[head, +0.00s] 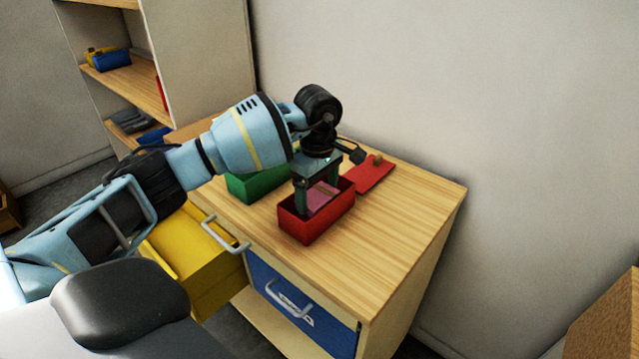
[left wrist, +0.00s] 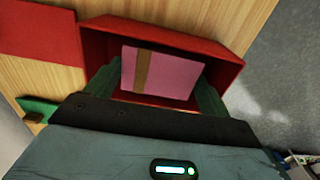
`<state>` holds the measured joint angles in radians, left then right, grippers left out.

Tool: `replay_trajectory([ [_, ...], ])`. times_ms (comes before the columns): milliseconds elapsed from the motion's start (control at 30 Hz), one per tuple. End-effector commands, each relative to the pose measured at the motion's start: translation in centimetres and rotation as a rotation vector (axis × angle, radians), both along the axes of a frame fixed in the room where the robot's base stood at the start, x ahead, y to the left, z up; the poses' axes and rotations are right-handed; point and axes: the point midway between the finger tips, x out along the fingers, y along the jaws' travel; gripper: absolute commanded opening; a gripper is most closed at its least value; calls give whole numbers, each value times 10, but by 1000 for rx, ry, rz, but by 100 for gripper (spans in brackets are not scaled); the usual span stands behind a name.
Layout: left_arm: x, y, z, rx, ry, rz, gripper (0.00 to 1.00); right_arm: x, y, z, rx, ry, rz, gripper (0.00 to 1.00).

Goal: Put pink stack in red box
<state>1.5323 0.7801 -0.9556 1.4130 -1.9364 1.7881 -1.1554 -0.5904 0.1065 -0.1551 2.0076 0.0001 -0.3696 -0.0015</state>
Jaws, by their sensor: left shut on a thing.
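The pink stack (head: 319,197) is a small pink block with a brown band across it. In the left wrist view the pink stack (left wrist: 177,73) sits between the two green fingers. My left gripper (head: 316,203) points down into the red box (head: 317,228) and is shut on the pink stack. The red box (left wrist: 222,56) is open-topped, and its walls surround the stack in the left wrist view. I cannot tell whether the stack touches the box floor. My right gripper is not in view.
A green box (head: 257,186) stands beside the red box, partly behind my arm. A red lid (head: 372,177) with a knob lies behind it on the wooden cabinet top (head: 400,225). A yellow drawer (head: 190,250) stands open; a blue drawer (head: 300,308) is below the top. The top's right part is clear.

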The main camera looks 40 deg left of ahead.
Motion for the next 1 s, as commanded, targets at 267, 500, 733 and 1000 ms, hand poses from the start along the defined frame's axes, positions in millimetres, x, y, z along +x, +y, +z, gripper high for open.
replay_trajectory([
  [267, 0, 0, -23, 0, 2, 1, 58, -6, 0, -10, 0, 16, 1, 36],
  [500, 0, 0, -29, 0, 0, 0, 58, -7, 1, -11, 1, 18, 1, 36],
  [733, 0, 0, -29, 0, -1, 0, 58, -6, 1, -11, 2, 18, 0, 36],
  [1000, 0, 0, -29, 0, 0, 0, 100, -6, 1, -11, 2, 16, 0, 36],
])
